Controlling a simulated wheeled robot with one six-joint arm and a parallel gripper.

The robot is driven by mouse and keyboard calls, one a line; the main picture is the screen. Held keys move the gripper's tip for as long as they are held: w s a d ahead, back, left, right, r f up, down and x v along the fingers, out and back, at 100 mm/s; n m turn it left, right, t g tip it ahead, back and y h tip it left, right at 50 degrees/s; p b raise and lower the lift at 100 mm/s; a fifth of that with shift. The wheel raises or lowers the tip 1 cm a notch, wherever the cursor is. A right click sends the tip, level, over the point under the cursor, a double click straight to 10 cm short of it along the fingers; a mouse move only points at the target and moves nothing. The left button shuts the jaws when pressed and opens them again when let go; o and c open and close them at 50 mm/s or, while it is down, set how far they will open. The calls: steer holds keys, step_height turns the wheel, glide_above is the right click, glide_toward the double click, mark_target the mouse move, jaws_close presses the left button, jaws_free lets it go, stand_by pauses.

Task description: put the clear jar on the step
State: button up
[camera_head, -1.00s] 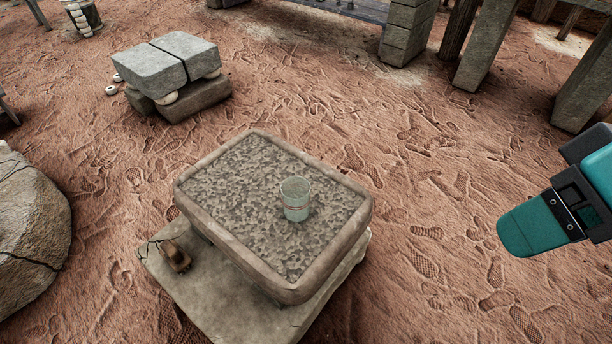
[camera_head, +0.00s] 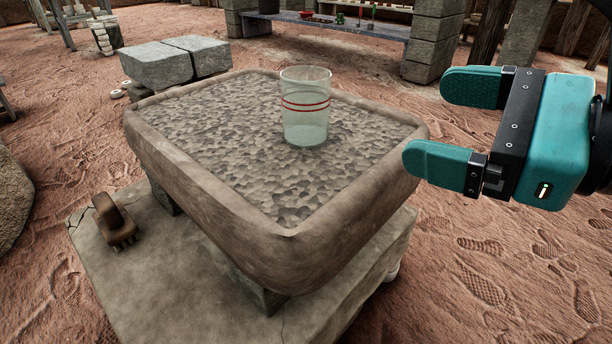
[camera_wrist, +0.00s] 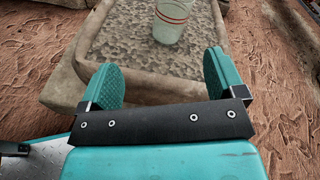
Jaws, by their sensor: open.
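The clear jar (camera_head: 306,112), with red bands round it, stands upright on the pebbled top of a raised stone slab (camera_head: 200,150). It also shows in the wrist view (camera_wrist: 170,22), at the top edge and partly cut off. My gripper (camera_head: 438,122) is open and empty to the right of the jar. Its teal fingers point left toward the jar, with a gap between them and it. In the wrist view the jar lies beyond the fingertips (camera_wrist: 162,68), between their lines. I cannot tell which surface is the step; it may be the lower stone base (camera_head: 180,275).
A brown wooden brush-like object (camera_head: 116,222) rests on the lower stone base at left. Grey stone blocks (camera_head: 165,65) stand behind the slab. A low shelf (camera_head: 340,28) with small items is at the back. Footprinted bare ground (camera_head: 490,270) lies open at right.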

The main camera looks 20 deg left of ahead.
step_height(320, 180, down, 3)
steer(key=w+m+t+y+b, duration=0.1)
steer(key=m+b, duration=0.2)
steer(key=m, duration=0.1)
steer(key=m+p, duration=0.1)
steer(key=p, duration=1)
glide_toward(325, 98)
steer(key=shift+a+f+t, duration=0.2)
steer(key=shift+a+t, duration=0.2)
steer(key=shift+a, duration=0.4)
steer(key=p+x, duration=0.4)
steer(key=x, duration=0.1)
steer(key=shift+w+a, duration=0.1)
steer(key=shift+a, duration=0.05)
steer(key=shift+w+a+f+p, duration=0.15)
steer(key=shift+w+a+p, duration=0.1)
steer(key=shift+a+p, duration=0.3)
steer(key=shift+w+a+p, duration=0.25)
steer(key=shift+a+p, duration=0.25)
steer(key=shift+p, duration=0.05)
steer(key=p+x, duration=0.1)
steer(key=x, duration=0.2)
steer(key=shift+a+p, duration=0.2)
steer(key=shift+p, duration=0.1)
steer(key=shift+w+a, duration=0.2)
steer(key=shift+a, duration=0.1)
steer(key=shift+c, duration=0.3)
